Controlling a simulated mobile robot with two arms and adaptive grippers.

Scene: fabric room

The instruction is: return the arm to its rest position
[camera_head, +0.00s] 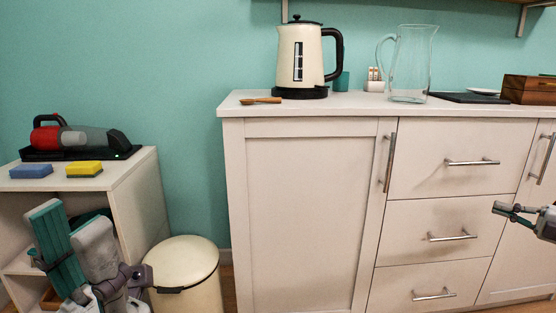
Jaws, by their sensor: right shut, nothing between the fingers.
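My left arm rises at the lower left, in front of the low shelf unit and beside the bin. Its gripper (138,277) is partly hidden by its own links, and I cannot make out how its fingers stand. My right gripper (501,209) reaches in from the right edge, in front of the drawers. Its fingers are shut with nothing between them, apart from the drawer handles.
A white cabinet (300,210) carries a cream kettle (300,55), a wooden spoon (262,100), a glass pitcher (411,65) and a wooden box (530,90). A cream bin (190,262) stands left. The shelf unit (135,165) holds a handheld vacuum (85,138) and two sponges.

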